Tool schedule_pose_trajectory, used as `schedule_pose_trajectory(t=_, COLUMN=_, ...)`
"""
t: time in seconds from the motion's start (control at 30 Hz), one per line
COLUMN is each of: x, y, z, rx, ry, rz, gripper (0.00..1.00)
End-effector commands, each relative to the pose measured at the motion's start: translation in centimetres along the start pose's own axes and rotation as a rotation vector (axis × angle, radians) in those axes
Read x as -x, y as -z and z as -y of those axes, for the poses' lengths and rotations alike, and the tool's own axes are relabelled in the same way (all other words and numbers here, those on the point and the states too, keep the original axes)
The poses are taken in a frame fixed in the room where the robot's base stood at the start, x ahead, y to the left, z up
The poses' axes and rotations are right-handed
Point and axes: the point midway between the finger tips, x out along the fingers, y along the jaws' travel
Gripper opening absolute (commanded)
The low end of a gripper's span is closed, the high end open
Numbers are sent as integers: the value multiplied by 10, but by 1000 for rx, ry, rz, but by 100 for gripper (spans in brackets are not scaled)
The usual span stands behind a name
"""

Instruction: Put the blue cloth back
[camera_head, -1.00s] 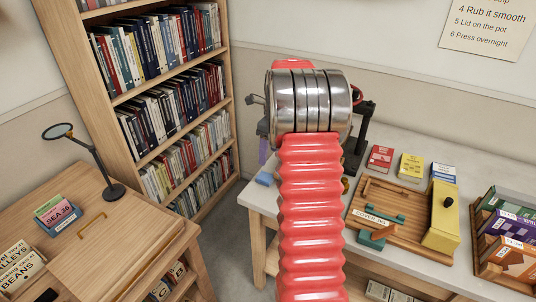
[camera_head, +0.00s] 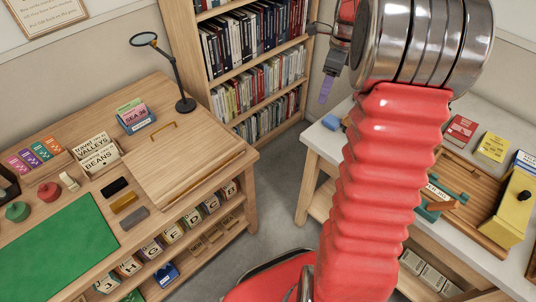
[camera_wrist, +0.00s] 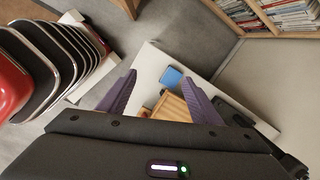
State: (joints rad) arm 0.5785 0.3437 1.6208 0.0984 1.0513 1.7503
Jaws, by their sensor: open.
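The blue cloth (camera_head: 331,122) looks like a small folded square on the near left corner of the white-topped table. It also shows in the wrist view (camera_wrist: 171,76), between and beyond my fingertips. My gripper (camera_head: 327,88) is in the air above that table's left end, its purple finger pointing down. In the wrist view its two purple fingers (camera_wrist: 159,77) are apart with nothing between them. The gripper and the cloth are not touching. My red arm hides part of the table.
The white table (camera_head: 322,142) also bears a wooden press board (camera_head: 470,190) and coloured boxes (camera_head: 460,130). At left stands a wooden desk (camera_head: 180,160) with a lamp (camera_head: 185,104), a green mat (camera_head: 65,250) and card boxes. A bookcase (camera_head: 205,90) stands behind. Grey floor separates desk and table.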

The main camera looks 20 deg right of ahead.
Motion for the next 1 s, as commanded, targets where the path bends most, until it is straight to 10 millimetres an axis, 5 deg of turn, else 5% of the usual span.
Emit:
schedule_pose_trajectory(t=0.5, x=79, y=-68, z=-125, rx=795, ry=113, rz=-1, gripper=59)
schedule_pose_trajectory(t=1.0, x=113, y=-82, z=-253, rx=1553, ry=238, rz=-45, gripper=59)
